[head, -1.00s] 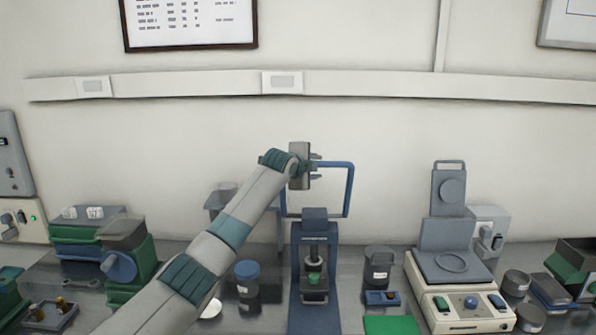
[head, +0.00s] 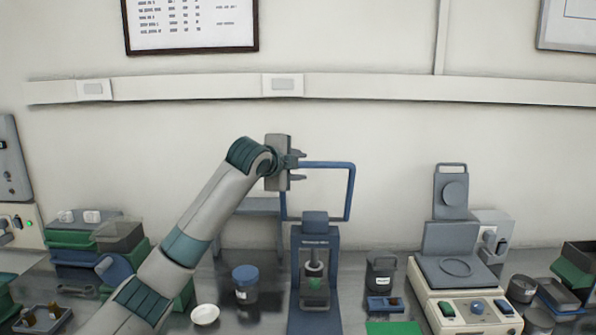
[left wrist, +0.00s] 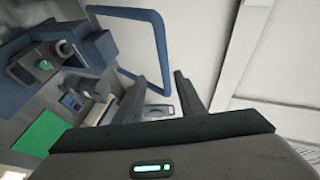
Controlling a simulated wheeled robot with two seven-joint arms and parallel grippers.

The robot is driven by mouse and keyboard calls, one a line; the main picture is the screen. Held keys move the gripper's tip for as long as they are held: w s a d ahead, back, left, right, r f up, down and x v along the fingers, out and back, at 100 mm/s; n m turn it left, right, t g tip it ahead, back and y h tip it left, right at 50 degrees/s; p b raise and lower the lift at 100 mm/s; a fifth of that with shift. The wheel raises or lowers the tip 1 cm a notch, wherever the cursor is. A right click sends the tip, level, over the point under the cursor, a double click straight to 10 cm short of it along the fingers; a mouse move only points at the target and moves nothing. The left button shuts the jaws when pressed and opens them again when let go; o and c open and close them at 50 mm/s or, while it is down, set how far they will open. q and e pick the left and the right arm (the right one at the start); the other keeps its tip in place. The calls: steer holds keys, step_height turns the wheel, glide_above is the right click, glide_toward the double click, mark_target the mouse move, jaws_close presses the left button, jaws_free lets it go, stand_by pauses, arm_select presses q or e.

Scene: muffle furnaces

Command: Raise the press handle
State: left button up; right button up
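The blue press (head: 316,262) stands on the bench in the middle of the head view. Its blue loop-shaped handle (head: 351,192) stands up above the press head, and it also shows in the left wrist view (left wrist: 158,60). My left gripper (head: 298,168) is at the upper left corner of the handle, its two fingers apart and pointing right. In the left wrist view the open fingers (left wrist: 176,92) have nothing between them, and the handle lies beyond and left of them. My right gripper is not in view.
A blue-lidded jar (head: 245,284) and a white dish (head: 205,314) stand left of the press. A dark jar (head: 381,273) and a green mat (head: 394,328) lie to its right, then a beige device (head: 465,300).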

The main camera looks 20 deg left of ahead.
arm_select(q)
steer(key=shift+s+r, duration=0.1)
steer(key=shift+s, duration=0.1)
steer(key=c, duration=0.8)
steer(key=shift+w+f+m+y, duration=0.2)
steer(key=shift+f+m+y, duration=0.15)
steer(key=shift+f, duration=0.35)
jaws_close()
steer(key=s+d+f+m+t+y, duration=0.6)
steer(key=d+f+m+y, duration=0.1)
steer(key=m, duration=0.7)
steer(key=shift+t, duration=0.3)
